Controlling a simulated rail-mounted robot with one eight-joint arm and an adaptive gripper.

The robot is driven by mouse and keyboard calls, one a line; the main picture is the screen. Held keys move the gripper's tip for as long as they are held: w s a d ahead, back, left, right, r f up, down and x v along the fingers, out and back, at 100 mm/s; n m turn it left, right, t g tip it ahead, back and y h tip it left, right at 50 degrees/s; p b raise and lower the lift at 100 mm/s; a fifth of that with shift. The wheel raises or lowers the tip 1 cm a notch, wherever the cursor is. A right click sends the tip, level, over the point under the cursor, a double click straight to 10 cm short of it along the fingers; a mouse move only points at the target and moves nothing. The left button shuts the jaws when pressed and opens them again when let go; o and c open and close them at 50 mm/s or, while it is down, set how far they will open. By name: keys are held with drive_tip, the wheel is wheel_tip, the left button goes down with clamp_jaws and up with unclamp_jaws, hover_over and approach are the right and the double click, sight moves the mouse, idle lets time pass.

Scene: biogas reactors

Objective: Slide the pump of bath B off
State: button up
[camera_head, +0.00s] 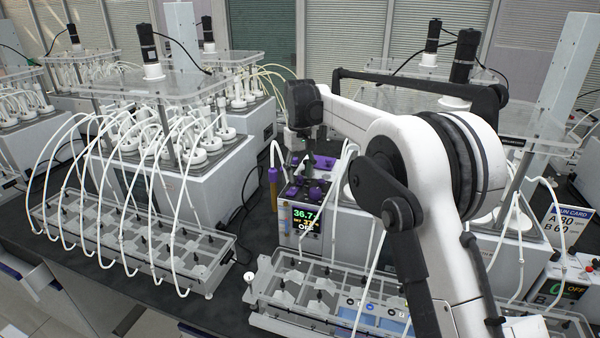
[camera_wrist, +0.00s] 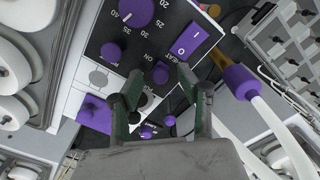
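The bath unit with purple controls (camera_head: 305,215) stands in the middle of the head view. Its display (camera_head: 305,219) reads about 36.7, with a smaller line and "OFF" below. No bath letter is readable on it. In the wrist view its panel shows a large purple dial (camera_wrist: 135,12), a purple rocker switch (camera_wrist: 187,40) marked O and I by "HEAT", and a small purple knob (camera_wrist: 160,73). A partly covered label, seemingly "PUMP", lies between my fingers, with a small purple part (camera_wrist: 147,132) below it. My gripper (camera_wrist: 167,88) is open and empty over the panel; contact is unclear.
A purple-collared hose fitting (camera_wrist: 240,82) is right of my fingers. A reactor bath (camera_head: 180,190) stands left. At right are a run card (camera_head: 567,225), "A 30, B 60", and another display (camera_head: 555,292) with "OFF".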

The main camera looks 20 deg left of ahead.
drive_tip(key=shift+f, duration=0.1)
clamp_jaws()
drive_tip(key=shift+w, duration=0.1)
idle(0.3)
drive_tip(key=shift+w, duration=1)
unclamp_jaws()
drive_tip(key=shift+w, duration=0.1)
